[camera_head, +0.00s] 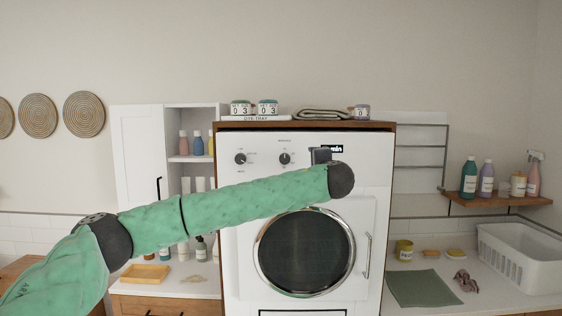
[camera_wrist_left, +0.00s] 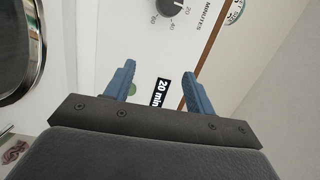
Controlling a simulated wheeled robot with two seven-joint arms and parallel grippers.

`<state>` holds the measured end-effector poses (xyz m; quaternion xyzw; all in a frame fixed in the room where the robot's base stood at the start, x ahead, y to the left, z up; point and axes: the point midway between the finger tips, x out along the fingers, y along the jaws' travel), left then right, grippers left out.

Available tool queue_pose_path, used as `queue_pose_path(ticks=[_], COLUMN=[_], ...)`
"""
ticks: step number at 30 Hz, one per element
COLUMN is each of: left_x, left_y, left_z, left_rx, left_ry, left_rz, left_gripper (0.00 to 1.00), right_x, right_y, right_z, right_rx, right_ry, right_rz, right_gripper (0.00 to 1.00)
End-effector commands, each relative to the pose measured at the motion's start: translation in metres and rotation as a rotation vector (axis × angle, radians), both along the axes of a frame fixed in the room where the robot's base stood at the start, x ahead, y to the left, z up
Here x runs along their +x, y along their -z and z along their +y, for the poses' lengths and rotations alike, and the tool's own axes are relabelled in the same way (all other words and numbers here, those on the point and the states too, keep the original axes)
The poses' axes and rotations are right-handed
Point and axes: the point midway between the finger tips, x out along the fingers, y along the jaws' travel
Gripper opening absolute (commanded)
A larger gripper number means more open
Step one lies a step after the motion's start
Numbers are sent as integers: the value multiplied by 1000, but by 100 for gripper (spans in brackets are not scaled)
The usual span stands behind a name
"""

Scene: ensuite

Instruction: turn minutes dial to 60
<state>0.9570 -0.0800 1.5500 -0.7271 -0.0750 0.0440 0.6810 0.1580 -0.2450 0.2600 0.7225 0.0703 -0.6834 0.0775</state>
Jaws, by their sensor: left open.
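The minutes dial (camera_head: 284,158) is a dark round knob on the white machine's upper panel. The display (camera_wrist_left: 161,92) reads "20 min"; in the head view the display (camera_head: 335,149) is partly covered by my wrist. My left gripper (camera_wrist_left: 159,72) is open and empty in front of the panel by the display, apart from the dial, which lies beyond its fingertips. My right gripper is not in view.
Another dark knob (camera_head: 240,158) sits left of the minutes dial. The round door (camera_head: 305,252) and its handle (camera_head: 367,255) are below my arm. A green button (camera_wrist_left: 133,90) shows by one finger.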

Motion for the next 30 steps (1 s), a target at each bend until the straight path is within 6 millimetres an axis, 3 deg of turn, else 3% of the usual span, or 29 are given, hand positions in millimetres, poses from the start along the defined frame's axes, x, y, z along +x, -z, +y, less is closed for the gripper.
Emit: queue_pose_path(ticks=[4,9,16,30], left_x=[-8,-13,-11,32], left_y=[4,7,6,5], left_z=[16,33,42,60], left_rx=[19,38,58,58], left_ry=[-96,-192,-227,-227], left_rz=[22,46,60,59], left_gripper=[55,55,55,55], right_x=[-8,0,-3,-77], right_y=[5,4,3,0], right_z=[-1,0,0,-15], right_rx=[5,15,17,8], right_ry=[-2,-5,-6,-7], right_rz=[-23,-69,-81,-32], right_gripper=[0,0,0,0])
